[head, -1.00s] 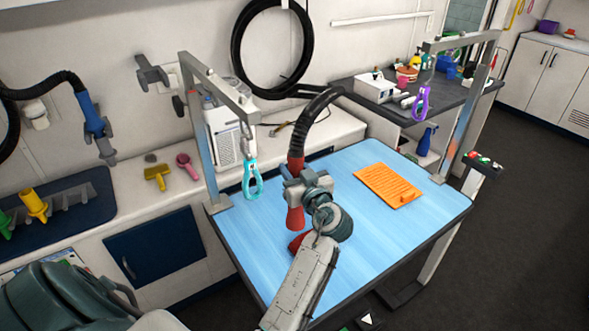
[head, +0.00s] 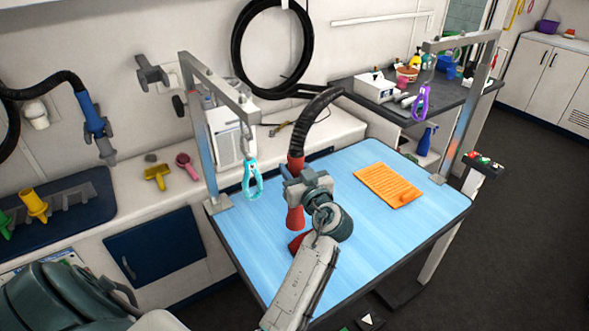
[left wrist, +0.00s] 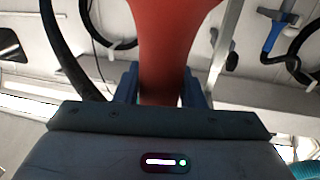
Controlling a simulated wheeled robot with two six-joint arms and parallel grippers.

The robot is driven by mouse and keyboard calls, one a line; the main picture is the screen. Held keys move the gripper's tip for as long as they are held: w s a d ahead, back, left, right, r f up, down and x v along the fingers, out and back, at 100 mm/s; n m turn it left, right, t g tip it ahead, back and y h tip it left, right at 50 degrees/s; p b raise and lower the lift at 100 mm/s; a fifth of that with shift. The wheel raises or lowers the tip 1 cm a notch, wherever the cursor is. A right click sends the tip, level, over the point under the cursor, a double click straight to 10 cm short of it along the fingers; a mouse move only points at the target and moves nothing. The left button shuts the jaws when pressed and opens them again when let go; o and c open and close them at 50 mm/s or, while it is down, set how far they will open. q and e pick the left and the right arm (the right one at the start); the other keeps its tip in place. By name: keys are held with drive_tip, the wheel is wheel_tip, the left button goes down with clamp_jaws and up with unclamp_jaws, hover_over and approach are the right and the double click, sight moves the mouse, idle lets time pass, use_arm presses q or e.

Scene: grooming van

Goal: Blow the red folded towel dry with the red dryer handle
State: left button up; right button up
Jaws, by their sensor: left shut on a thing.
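The red dryer handle (head: 295,217) hangs on a black hose with its nozzle pointing down over the blue table. My left gripper (head: 298,188) is shut on it; the left wrist view shows the red handle (left wrist: 170,45) between the fingers. A small red piece (head: 296,243), likely the red folded towel, shows on the table just below the nozzle. Most of it is hidden behind my left arm, so its folds cannot be seen. The nozzle is close above it; the exact gap cannot be told. My right gripper is not in view.
A blue dryer handle (head: 96,127) hangs at the left.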

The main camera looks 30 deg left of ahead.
use_arm(q)
drive_tip(key=shift+w, duration=0.15)
drive_tip(key=shift+w+d+b, duration=0.25)
drive_tip(key=shift+w+b, duration=0.2)
drive_tip(key=shift+b, duration=0.1)
drive_tip(key=shift+w+d+b, duration=0.2)
drive_tip(key=shift+w+b, duration=0.25)
drive_tip(key=shift+b, duration=0.1)
drive_tip(key=shift+w+d+r+b, duration=0.1)
drive_tip(key=shift+w+d+b, duration=0.15)
drive_tip(key=shift+w, duration=0.2)
drive_tip(key=shift+w+d+r+b, duration=0.1)
drive_tip(key=shift+w+b, duration=0.25)
drive_tip(key=shift+w, duration=0.1)
idle(0.4)
